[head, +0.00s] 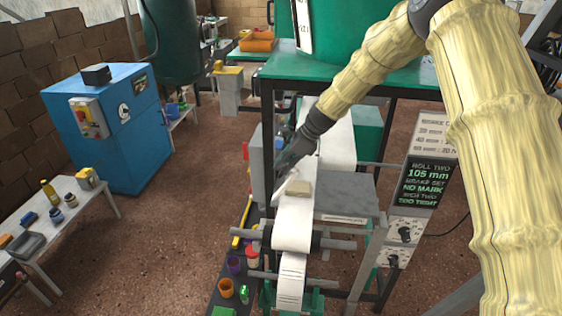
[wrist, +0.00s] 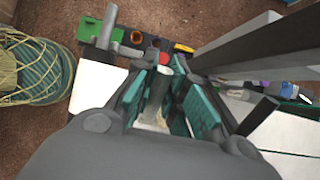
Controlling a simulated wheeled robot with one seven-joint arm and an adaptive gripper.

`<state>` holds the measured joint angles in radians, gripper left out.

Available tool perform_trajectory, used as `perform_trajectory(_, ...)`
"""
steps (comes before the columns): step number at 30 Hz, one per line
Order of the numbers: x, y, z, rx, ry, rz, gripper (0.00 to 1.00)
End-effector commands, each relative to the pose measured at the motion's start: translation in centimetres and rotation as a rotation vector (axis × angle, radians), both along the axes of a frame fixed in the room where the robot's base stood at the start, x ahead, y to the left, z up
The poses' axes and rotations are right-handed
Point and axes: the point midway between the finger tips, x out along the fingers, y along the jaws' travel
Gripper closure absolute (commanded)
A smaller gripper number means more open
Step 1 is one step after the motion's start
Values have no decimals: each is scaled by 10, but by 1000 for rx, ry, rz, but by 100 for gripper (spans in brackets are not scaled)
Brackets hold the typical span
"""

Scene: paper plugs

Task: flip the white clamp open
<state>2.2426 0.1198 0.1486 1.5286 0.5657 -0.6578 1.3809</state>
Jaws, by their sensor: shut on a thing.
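My gripper (head: 291,158) has dark jaws with teal pads and reaches down to the left edge of the white paper strip (head: 293,225) in the head view. A slim white piece, which looks like the white clamp (head: 284,186), slants down from the fingertips beside the paper. In the wrist view my gripper (wrist: 163,88) is shut on a pale piece (wrist: 154,108) between its teal pads. The clamp's base and hinge are hidden by the gripper, and its angle is hard to tell.
A beige block (head: 298,188) lies on the paper just right of the clamp. A roller (head: 335,243) crosses below. Small coloured cups (head: 226,288) stand at the lower left; the brown floor beyond is open.

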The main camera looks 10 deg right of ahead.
Motion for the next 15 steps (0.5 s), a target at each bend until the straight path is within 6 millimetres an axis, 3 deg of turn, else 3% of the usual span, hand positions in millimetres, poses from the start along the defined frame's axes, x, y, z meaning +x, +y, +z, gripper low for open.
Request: perform_trajectory(15,0,-6,1,-34,9,-14,100)
